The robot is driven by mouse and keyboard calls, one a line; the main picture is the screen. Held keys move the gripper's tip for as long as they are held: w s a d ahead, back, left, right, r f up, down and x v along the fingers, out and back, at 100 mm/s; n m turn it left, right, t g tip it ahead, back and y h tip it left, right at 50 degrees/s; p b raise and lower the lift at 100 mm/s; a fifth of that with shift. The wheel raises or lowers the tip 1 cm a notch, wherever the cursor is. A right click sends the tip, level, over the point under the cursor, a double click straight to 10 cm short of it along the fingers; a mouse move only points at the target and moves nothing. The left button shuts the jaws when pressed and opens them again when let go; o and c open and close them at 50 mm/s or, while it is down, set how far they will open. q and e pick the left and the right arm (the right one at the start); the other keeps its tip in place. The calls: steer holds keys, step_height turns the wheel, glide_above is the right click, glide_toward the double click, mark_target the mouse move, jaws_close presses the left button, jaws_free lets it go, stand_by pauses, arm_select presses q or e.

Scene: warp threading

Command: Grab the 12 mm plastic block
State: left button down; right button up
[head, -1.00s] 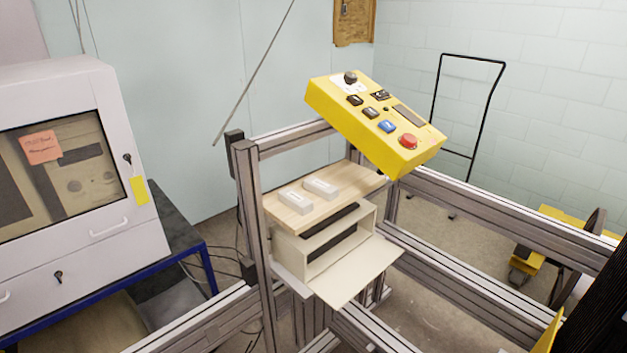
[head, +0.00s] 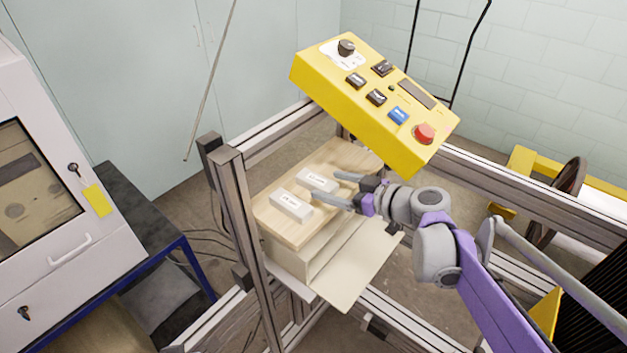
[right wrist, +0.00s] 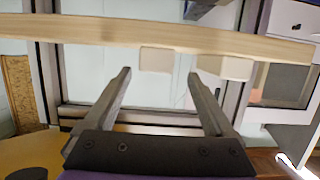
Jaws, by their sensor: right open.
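Two pale labelled blocks lie side by side on a wooden board (head: 345,157): a far block (head: 317,180) and a near block (head: 290,206). Their small print is hard to read; the far label looks like 12 mm. My right gripper (head: 326,185) is open and empty at the right end of the far block, its fingers pointing at it. In the right wrist view, which looks upside down, the far block (right wrist: 156,60) sits ahead between the fingertips (right wrist: 158,80). The near block (right wrist: 226,68) sits ahead of the right-hand finger. My left gripper is not in view.
A yellow control box (head: 370,100) with buttons hangs above and behind my right gripper. Metal frame posts (head: 240,230) stand left of the board. A cream flap (head: 350,265) juts out below it. A white cabinet (head: 60,235) stands at the left.

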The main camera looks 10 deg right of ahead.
mark_target(318, 180)
steer(key=x, duration=0.5)
steer(key=shift+w, duration=0.2)
jaws_close()
